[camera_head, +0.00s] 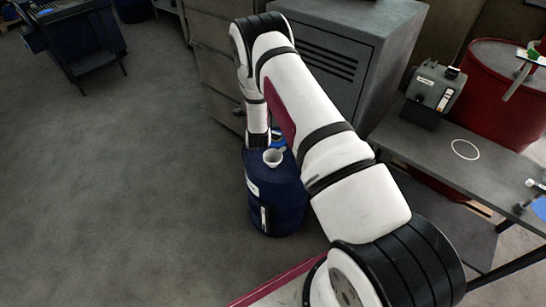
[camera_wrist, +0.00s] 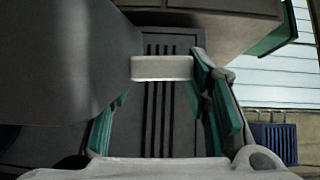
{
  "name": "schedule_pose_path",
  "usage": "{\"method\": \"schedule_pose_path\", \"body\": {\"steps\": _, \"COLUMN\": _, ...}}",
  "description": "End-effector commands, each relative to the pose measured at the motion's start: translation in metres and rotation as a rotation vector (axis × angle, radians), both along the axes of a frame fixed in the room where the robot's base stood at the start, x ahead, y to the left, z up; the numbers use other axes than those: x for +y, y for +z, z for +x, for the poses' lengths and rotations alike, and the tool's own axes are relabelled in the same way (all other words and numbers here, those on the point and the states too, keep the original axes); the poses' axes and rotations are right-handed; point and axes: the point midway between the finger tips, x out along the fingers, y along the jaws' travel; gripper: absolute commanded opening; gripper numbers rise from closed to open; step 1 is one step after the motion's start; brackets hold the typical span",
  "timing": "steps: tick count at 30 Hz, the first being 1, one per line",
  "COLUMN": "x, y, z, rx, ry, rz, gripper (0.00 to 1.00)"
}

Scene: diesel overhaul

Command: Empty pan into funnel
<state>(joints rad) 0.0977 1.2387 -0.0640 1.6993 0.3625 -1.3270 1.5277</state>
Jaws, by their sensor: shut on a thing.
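A white funnel (camera_head: 272,158) stands on top of a dark blue drum (camera_head: 270,195) in the head view. My gripper (camera_wrist: 162,105) shows in the wrist view as two teal-padded fingers around a pale block (camera_wrist: 162,67), which may be part of the pan. In the head view my arm reaches over and down behind the drum, with its wrist end close behind the funnel. My gripper is mostly hidden there. The pan's bowl cannot be clearly made out, and neither its tilt nor its contents show.
A grey louvred cabinet (camera_head: 335,45) stands close behind the drum. A bench (camera_head: 485,175) at the right holds a grey box (camera_head: 434,92) and a white ring (camera_head: 465,149). A red drum (camera_head: 505,90) stands behind the bench.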

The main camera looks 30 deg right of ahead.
Motion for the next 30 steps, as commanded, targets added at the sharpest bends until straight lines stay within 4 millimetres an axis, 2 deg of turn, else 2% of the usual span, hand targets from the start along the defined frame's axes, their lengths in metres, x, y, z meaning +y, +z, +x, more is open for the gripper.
{"method": "schedule_pose_path", "body": {"steps": 3, "x": 0.003, "y": 0.005, "z": 0.004, "rx": -0.001, "ry": 0.000, "rz": 0.000, "gripper": 0.00}}
{"method": "schedule_pose_path", "body": {"steps": 10, "x": 0.004, "y": 0.005, "z": 0.004, "rx": 0.000, "ry": 0.000, "rz": -0.001, "gripper": 0.00}}
{"method": "schedule_pose_path", "body": {"steps": 14, "x": 0.010, "y": 0.002, "z": 0.012, "rx": 0.021, "ry": 0.003, "rz": -0.021, "gripper": 0.00}}
{"method": "schedule_pose_path", "body": {"steps": 23, "x": 0.037, "y": -0.012, "z": 0.044, "rx": 0.148, "ry": 0.002, "rz": -0.138, "gripper": 0.00}}
{"method": "schedule_pose_path", "body": {"steps": 30, "x": 0.067, "y": -0.027, "z": 0.077, "rx": 0.286, "ry": 0.003, "rz": -0.266, "gripper": 0.00}}
